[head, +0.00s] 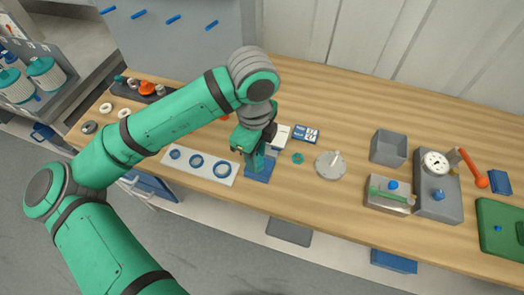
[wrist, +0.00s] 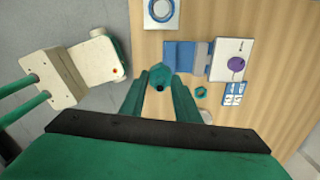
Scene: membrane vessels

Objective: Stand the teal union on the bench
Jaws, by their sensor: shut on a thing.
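My gripper (wrist: 160,82) is shut on the teal union (wrist: 160,74), a small teal piece with a dark opening, seen between the fingertips in the wrist view. In the head view my gripper (head: 256,158) is low over the front of the wooden bench (head: 340,95), at a blue stand (head: 259,173) with a grey block. The union cannot be told apart from the teal gripper there. Whether it touches the stand or bench cannot be told. The stand shows just beyond the union in the wrist view (wrist: 181,57).
A white plate with blue rings (head: 199,165) lies left of my gripper. To the right are a small teal ring (head: 298,158), a round grey disc (head: 330,165), a grey open box (head: 388,148) and a gauge unit (head: 437,190). Bare wood lies behind my gripper.

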